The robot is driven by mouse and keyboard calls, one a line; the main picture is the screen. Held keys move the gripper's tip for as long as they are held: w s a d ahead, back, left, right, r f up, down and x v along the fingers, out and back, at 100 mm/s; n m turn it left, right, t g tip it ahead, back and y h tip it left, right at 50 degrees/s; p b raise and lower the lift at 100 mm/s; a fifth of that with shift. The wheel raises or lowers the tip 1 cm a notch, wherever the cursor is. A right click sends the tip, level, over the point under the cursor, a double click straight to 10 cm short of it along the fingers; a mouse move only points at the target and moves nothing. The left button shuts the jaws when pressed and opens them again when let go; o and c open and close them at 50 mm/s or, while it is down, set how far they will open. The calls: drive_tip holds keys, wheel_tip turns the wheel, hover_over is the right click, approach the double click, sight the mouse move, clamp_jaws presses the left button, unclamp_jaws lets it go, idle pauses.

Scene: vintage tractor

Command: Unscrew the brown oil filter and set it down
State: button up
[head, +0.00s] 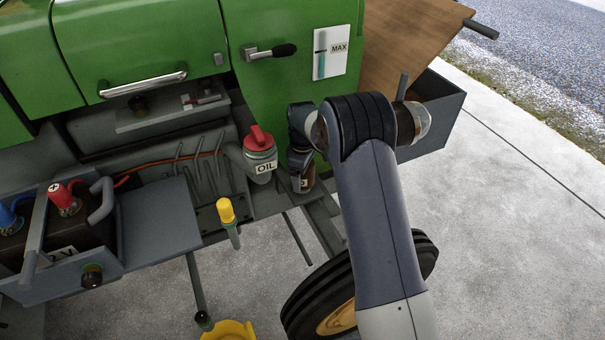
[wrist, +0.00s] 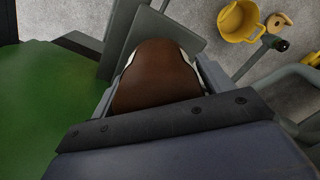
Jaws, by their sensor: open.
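The brown oil filter (wrist: 156,80) fills the middle of the wrist view, between the two fingers of my gripper (wrist: 160,62). A jaw stands on each side of it; I cannot tell whether they touch it. My gripper is open. In the head view my gripper (head: 301,168) points down at the filter (head: 306,183), beside the red-capped oil filler. Most of the filter is hidden there by my gripper and arm.
The red oil cap (head: 258,138) is close on the left, with a yellow-handled dipstick (head: 227,210) below. The battery (head: 65,225) is far left. A grey open box (head: 440,105) is at right. A yellow jug (wrist: 238,22) stands on the ground.

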drive_tip(key=shift+m, duration=0.6)
drive_tip(key=shift+m, duration=0.8)
drive_tip(key=shift+m, duration=0.9)
drive_tip(key=shift+m, duration=0.9)
